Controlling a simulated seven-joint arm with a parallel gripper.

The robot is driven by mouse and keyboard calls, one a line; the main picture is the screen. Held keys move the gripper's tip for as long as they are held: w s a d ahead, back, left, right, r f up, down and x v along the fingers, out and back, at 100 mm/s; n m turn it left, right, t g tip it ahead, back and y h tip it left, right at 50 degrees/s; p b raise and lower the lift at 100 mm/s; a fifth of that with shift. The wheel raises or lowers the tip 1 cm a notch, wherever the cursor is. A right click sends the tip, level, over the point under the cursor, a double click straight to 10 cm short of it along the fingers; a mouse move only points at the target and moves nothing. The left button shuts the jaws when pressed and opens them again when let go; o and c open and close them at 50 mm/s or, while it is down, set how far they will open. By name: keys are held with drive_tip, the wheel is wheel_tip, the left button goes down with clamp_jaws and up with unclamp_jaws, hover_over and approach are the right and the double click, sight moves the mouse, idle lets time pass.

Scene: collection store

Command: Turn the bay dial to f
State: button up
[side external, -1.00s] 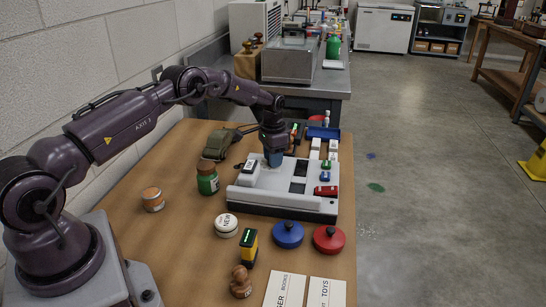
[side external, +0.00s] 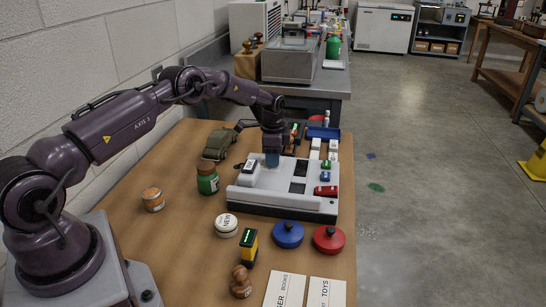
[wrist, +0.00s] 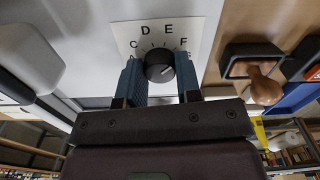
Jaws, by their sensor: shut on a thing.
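The bay dial (wrist: 159,66) is a round black knob on a white plate (wrist: 125,35) with letters around it. In the wrist view C, D, E and F can be read, with another letter partly hidden at right. A pale mark shows on the knob's face, but I cannot tell exactly which letter it points to. My gripper (wrist: 160,75) has its blue fingers on either side of the knob, shut on it. In the side view my gripper (side external: 272,160) points down at the back of the white console (side external: 260,195); the dial is hidden there.
A green jar (side external: 208,180), an orange-banded jar (side external: 153,199) and an olive toy truck (side external: 218,145) stand left of the console. Blue (side external: 288,235) and red (side external: 328,239) round lidded things lie in front. A stamp with a wooden handle (wrist: 262,85) is near my right finger in the wrist view.

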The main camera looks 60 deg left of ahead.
drive_tip(key=o, duration=0.9)
wheel_tip(320, 180, up, 13)
idle(0.4)
